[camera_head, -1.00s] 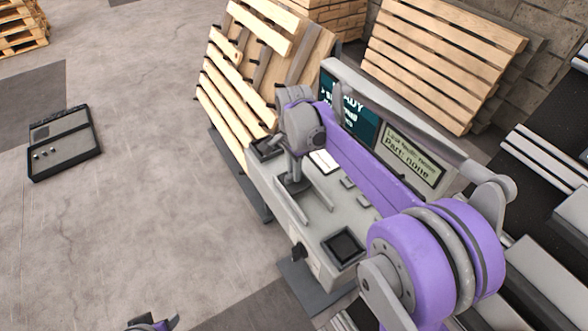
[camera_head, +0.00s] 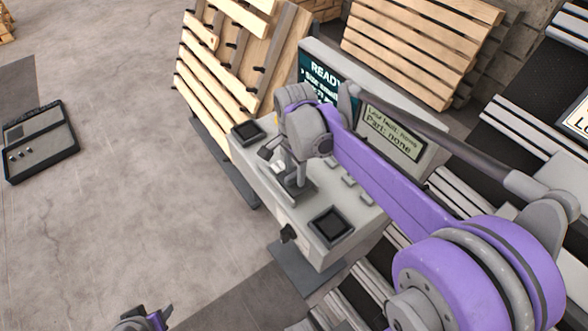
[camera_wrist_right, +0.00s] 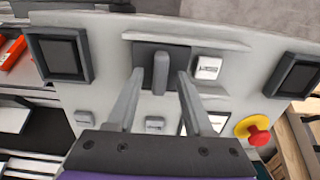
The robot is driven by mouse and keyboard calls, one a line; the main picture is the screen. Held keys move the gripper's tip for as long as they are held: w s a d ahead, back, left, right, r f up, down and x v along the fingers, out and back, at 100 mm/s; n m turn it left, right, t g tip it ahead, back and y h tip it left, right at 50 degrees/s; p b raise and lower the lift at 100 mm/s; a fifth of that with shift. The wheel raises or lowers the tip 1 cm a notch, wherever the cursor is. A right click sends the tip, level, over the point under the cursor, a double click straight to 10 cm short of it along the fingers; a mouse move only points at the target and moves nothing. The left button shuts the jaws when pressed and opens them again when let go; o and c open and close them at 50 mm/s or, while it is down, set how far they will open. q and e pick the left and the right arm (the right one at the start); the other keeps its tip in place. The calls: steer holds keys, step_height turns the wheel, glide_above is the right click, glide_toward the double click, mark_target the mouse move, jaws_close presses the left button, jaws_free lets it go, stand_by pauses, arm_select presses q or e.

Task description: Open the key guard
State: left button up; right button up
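The console (camera_head: 345,215) has a sloped light-grey panel with a screen behind it. My right gripper (camera_head: 295,185) is over the middle of the panel, pointing down. In the right wrist view its two fingers (camera_wrist_right: 160,84) are apart, on either side of a grey upright tab (camera_wrist_right: 161,70) on a dark plate (camera_wrist_right: 143,52). I see a gap on both sides of the tab. This tab may be the key guard; no label confirms it. A white switch (camera_wrist_right: 208,68) sits right of the plate. My left gripper (camera_head: 145,320) is partly cut off at the bottom edge.
Dark square pads (camera_wrist_right: 62,58) (camera_wrist_right: 297,75) flank the panel's middle. A red button on a yellow base (camera_wrist_right: 255,132) is near the right finger. A black knob (camera_head: 288,233) sticks out of the console front. Wooden pallets (camera_head: 425,45) stand behind; open floor (camera_head: 120,190) lies left.

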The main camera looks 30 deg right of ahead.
mark_target(294, 174)
step_height(294, 174, up, 11)
steer(key=shift+p, duration=0.45)
steer(key=shift+f, duration=0.15)
stand_by(0.5)
steer(key=s+a+f+n+t+p, duration=0.1)
steer(key=s+a+f+n, duration=0.1)
steer(key=s+n, duration=0.3)
steer(key=s+a+f+n+t, duration=0.2)
steer(key=s+f+n, duration=0.3)
steer(key=n, duration=0.1)
steer(key=s+a+f+n+t+p, duration=0.1)
steer(key=s+a+f+n+t, duration=0.1)
steer(key=s+f+n, duration=0.2)
steer(key=shift+s+f+n+p, duration=0.1)
steer(key=shift+s+n+p, duration=0.2)
steer(key=shift+s+n, duration=0.3)
steer(key=shift+w+d, duration=0.1)
